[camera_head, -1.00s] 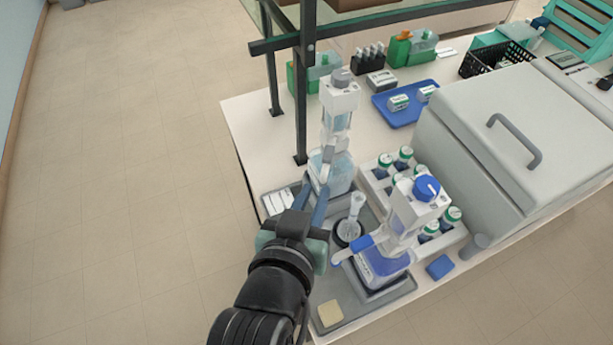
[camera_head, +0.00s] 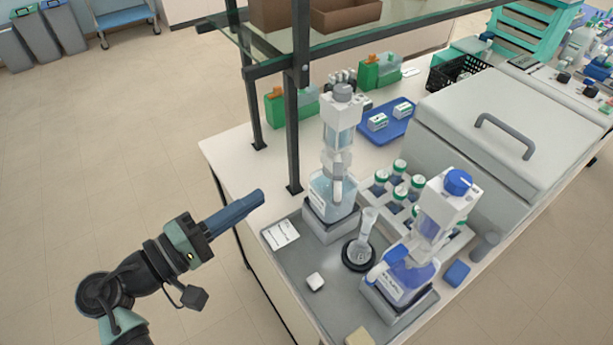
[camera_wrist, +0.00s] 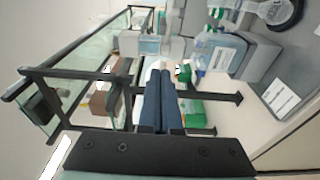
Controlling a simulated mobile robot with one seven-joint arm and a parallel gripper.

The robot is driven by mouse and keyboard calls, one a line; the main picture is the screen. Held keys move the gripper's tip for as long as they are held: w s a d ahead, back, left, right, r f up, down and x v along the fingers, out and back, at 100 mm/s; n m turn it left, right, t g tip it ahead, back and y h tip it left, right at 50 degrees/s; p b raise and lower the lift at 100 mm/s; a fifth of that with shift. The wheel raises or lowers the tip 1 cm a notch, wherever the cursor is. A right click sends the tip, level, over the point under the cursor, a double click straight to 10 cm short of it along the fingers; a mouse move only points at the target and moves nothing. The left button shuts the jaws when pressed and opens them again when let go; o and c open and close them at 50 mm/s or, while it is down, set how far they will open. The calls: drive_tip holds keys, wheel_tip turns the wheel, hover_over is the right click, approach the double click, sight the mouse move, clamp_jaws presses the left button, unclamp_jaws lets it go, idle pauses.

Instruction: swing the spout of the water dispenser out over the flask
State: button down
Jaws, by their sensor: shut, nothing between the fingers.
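The water dispenser (camera_head: 341,140) is a white pump with a grey cap on a clear bottle. It stands on a grey block at the back of the tray. Its white spout (camera_head: 337,188) points down in front of the bottle, towards the camera. The flask (camera_head: 367,222), narrow-necked and clear, stands on a round black base to the right of the spout. My gripper (camera_head: 260,196) is shut and empty, left of the dispenser and off the bench edge, apart from both. In the wrist view my shut blue fingers (camera_wrist: 160,75) show, with the dispenser bottle (camera_wrist: 222,52) beyond them.
A second dispenser with a blue cap (camera_head: 459,182) stands right of the flask. A dark shelf post (camera_head: 291,130) rises left of the dispenser.

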sight(338, 175)
drive_tip(key=w+d+p, duration=0.4)
drive_tip(key=w+d, duration=0.1)
drive_tip(key=d, duration=0.5)
drive_tip(key=shift+w+p, duration=0.35)
drive_tip(key=shift+w, duration=0.05)
drive_tip(key=shift+d, duration=0.1)
